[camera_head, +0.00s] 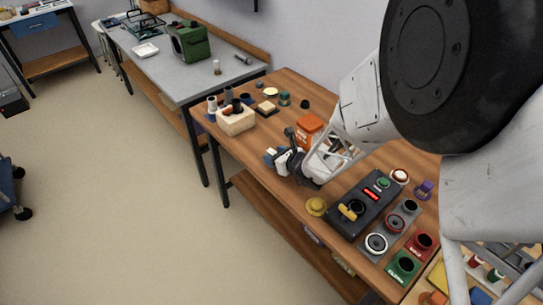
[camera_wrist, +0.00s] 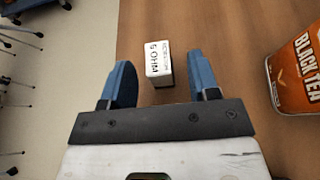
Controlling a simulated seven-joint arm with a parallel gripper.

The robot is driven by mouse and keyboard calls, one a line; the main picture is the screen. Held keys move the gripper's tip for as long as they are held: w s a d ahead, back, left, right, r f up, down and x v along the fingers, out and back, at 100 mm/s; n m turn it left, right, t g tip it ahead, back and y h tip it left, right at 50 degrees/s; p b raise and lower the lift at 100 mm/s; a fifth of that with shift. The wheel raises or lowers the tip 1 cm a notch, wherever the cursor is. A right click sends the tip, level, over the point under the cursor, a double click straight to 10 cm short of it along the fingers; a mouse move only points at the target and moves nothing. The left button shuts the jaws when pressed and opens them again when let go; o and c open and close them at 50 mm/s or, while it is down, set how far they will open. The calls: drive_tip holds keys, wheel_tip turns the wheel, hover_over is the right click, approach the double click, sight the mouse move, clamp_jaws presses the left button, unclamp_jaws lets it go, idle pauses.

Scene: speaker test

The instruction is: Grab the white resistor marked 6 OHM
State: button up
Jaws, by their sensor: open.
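A small white block, the resistor (camera_wrist: 158,62), stands on the wooden table in the wrist view. Its printed label reads OHM, with a digit before it that looks like 6 or 5. My gripper (camera_wrist: 159,70) is open, with one blue finger to the left of the resistor and one to the right. Gaps show between the resistor and both fingers. In the head view my gripper (camera_head: 274,157) is low over the table's front edge, and I cannot clearly make out the resistor there.
An orange Black Tea tin (camera_wrist: 298,68) stands right of my gripper; it also shows in the head view (camera_head: 309,129). The table edge is close.

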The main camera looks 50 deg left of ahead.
sight(272, 153)
drive_tip(key=shift+x, duration=1)
drive_tip(key=c, duration=1)
drive_tip(key=shift+r, duration=0.15)
drive_tip(key=shift+r, duration=0.5)
drive_tip(key=shift+s+d+r, duration=0.1)
drive_tip(key=shift+d+r, duration=0.05)
drive_tip(key=shift+r, duration=0.45)
drive_tip(key=shift+d+r, duration=0.1)
drive_tip(key=shift+r, duration=0.5)
drive_tip(key=s+d, duration=0.3)
drive_tip(key=d, duration=0.3)
drive_tip(key=s+d+r, duration=0.1)
drive_tip(key=s+d, duration=0.3)
drive_tip(key=d, duration=0.3)
drive_tip(key=shift+s+d+r, duration=0.15)
drive_tip(key=shift+s+r, duration=0.05)
drive_tip(key=shift+s, duration=0.05)
